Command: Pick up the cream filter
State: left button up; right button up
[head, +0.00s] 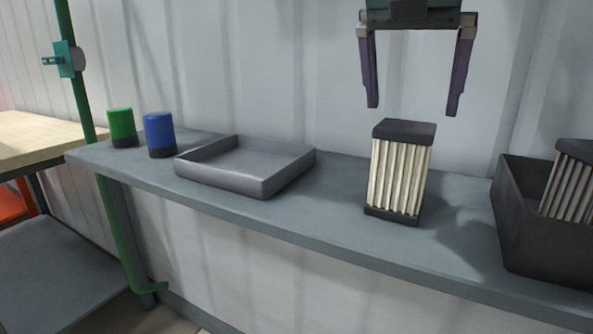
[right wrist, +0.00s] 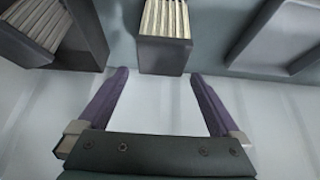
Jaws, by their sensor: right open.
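The cream filter (head: 399,172) stands upright on the grey shelf, with pleated cream sides and dark end caps. My right gripper (head: 414,112) is open and empty above it in the head view, fingers pointing down, with a gap between the fingertips and the filter's top. In the right wrist view the filter (right wrist: 165,38) shows ahead of the two purple fingers of the gripper (right wrist: 158,74), roughly centred between them and not held. My left gripper is not in view.
A dark bin (head: 540,245) holding a greyish pleated filter (head: 570,185) stands at the right. An empty shallow grey tray (head: 262,186) lies left of the cream filter. Blue (head: 159,134) and green (head: 122,127) cylinders stand at the far left. The wall is close behind.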

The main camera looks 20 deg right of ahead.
aim_at(410, 124)
jog(key=x, duration=0.3)
jog(key=shift+s+a+f, duration=0.1)
jog(key=shift+f, duration=0.05)
jog(key=x, duration=0.5)
jog(key=shift+a+f, duration=0.25)
jog(key=shift+a, duration=0.1)
jog(key=shift+c, duration=0.4)
jog(key=shift+r, duration=0.1)
jog(key=c, duration=1.1)
